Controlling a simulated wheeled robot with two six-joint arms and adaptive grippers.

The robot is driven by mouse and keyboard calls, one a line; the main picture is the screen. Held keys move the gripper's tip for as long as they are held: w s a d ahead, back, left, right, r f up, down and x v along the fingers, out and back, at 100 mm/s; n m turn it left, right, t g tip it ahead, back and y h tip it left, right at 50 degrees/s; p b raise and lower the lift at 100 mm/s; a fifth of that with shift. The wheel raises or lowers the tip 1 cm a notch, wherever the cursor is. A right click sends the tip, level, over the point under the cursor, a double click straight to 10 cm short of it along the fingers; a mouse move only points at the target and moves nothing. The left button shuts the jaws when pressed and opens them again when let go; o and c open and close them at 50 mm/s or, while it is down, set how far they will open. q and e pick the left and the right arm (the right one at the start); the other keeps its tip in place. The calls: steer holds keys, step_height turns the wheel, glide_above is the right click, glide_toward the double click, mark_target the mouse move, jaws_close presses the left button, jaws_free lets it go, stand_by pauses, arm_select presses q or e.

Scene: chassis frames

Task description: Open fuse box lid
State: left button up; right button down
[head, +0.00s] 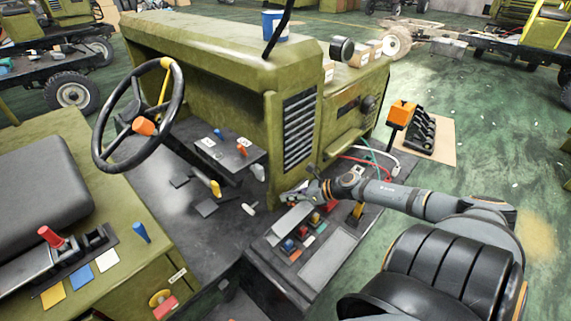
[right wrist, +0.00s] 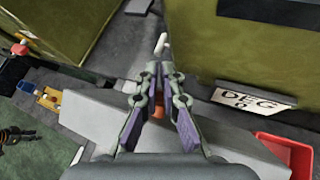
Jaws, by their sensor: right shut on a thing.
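The fuse box (head: 300,244) is on the dark floor panel beside the green dashboard, with several coloured fuses in view. A grey flat piece (head: 292,219) that looks like its lid lies under my right gripper (head: 311,190). The grey slab also shows in the right wrist view (right wrist: 95,122), below the fingers. There my right gripper (right wrist: 158,80) has its fingers close together, with a small orange-brown part (right wrist: 158,110) between them. The fingers hide most of this part. My left gripper is not in view.
The green dashboard housing (head: 300,135) rises just behind the gripper. A white label reading "DEG 0" (right wrist: 254,99) and a red tray (right wrist: 288,152) are at the right in the wrist view. The steering wheel (head: 138,118) stands at the left. Loose wires (head: 368,160) lie behind my right arm.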

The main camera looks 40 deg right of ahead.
steer(key=c, duration=1.9)
jaws_free()
steer(key=shift+w+f, duration=0.1)
steer(key=shift+f, duration=0.25)
steer(key=shift+o, duration=1.2)
steer(key=shift+f, duration=0.1)
steer(key=shift+o, duration=1.3)
steer(key=shift+s+d, duration=0.2)
steer(key=shift+d, duration=0.05)
steer(key=shift+o, duration=1.2)
steer(key=shift+s+d, duration=0.1)
steer(key=shift+d, duration=0.2)
steer(key=shift+o, duration=0.5)
steer(key=shift+f, duration=0.1)
steer(key=shift+w+a, duration=0.15)
steer(key=shift+w, duration=0.05)
steer(key=shift+a, duration=0.1)
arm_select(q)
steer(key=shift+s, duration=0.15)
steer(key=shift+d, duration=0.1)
arm_select(e)
steer(key=shift+s, duration=0.1)
